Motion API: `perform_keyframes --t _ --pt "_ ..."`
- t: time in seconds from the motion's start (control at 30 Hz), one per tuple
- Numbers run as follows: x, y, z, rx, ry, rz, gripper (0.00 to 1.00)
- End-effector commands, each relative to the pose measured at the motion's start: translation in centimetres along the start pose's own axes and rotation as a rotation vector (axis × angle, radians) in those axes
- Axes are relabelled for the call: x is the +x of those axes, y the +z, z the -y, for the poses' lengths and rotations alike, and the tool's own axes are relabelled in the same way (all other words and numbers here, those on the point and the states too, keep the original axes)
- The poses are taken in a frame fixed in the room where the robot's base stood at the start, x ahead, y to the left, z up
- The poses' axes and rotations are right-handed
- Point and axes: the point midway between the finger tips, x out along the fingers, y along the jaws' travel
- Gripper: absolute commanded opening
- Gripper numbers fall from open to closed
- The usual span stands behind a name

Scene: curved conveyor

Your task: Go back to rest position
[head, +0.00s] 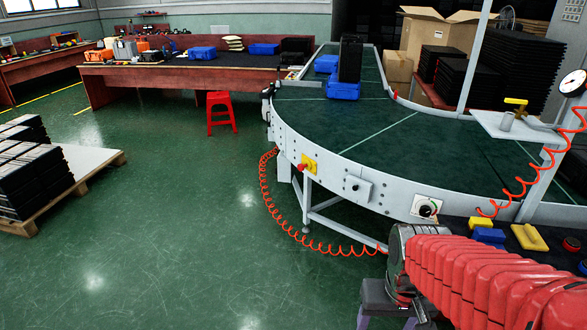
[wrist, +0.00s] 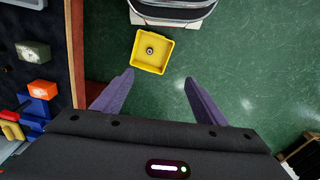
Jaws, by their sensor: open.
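My gripper (head: 385,308) shows at the bottom of the head view, below the front edge of the curved conveyor (head: 375,170), with my red-sleeved arm coming in from the lower right. In the wrist view the two purple fingers of my gripper (wrist: 158,82) stand wide apart with nothing between them. Green floor lies under the fingers. A yellow square tray (wrist: 139,62) with a small round piece in its middle lies beyond the fingertips, apart from them.
Blue bins (head: 343,90) and a black crate (head: 350,58) are on the conveyor. Yellow and blue blocks (head: 529,237) lie on a dark surface beside my arm. A red stool (head: 221,113) stands by the workbench (head: 175,82). A loaded pallet (head: 88,165) is at left; floor between is clear.

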Motion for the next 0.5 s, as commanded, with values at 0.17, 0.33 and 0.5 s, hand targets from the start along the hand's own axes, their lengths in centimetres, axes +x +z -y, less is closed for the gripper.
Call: perform_keyframes --t 0.17,0.33,0.5 --pt "-2.8 0.8 0.5 -0.014 -0.004 -0.083 0.66" --pt "-5.2 1.3 1.0 -0.028 -0.008 -0.170 0.66" --pt "-7.8 1.7 1.4 -0.043 -0.013 -0.266 0.66"
